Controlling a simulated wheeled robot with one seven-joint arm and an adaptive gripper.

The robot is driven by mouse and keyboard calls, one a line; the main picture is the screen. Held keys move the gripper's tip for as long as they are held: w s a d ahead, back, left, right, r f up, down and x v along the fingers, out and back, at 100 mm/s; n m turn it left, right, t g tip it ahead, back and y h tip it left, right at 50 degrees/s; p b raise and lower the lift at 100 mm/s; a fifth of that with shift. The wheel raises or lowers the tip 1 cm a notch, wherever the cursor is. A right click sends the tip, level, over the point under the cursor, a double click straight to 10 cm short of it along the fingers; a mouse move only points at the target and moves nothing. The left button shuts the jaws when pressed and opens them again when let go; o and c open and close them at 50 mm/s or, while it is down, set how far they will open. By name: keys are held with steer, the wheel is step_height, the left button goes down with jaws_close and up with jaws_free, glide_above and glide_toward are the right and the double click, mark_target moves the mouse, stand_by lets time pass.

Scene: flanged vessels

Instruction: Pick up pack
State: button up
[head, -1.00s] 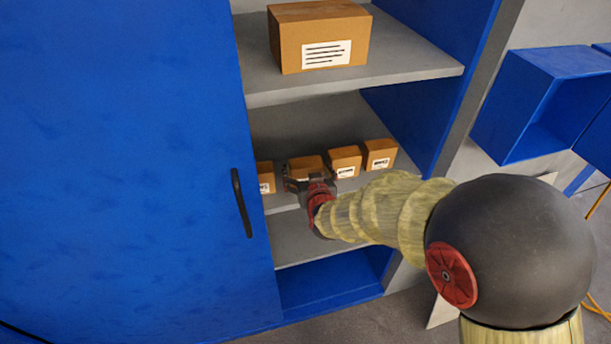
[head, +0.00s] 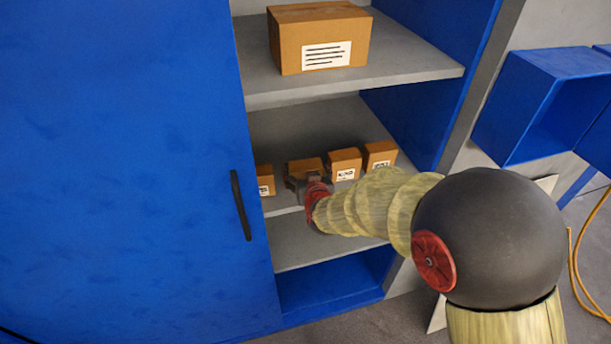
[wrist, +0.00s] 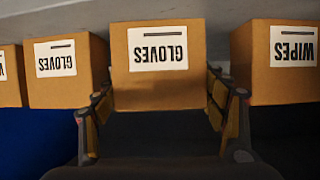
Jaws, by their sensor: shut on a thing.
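The pack is a small brown carton (head: 306,167) in the row on the middle shelf in the head view. In the wrist view it is the central carton (wrist: 160,88), with a white GLOVES label that reads upside down. My gripper (head: 300,183) reaches in from the front and is shut on this carton. In the wrist view, my gripper's fingers (wrist: 162,105) stand at its left and right sides. In the head view my gripper covers its lower front. I cannot tell whether it is clear of the shelf.
A WIPES carton (wrist: 287,62) stands close on the wrist view's right; another GLOVES carton (wrist: 66,72) is on its left. The row sits on a grey shelf (head: 285,207). A larger carton (head: 322,38) rests above. A blue door (head: 130,170) flanks the left.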

steer(key=shift+c, duration=0.9)
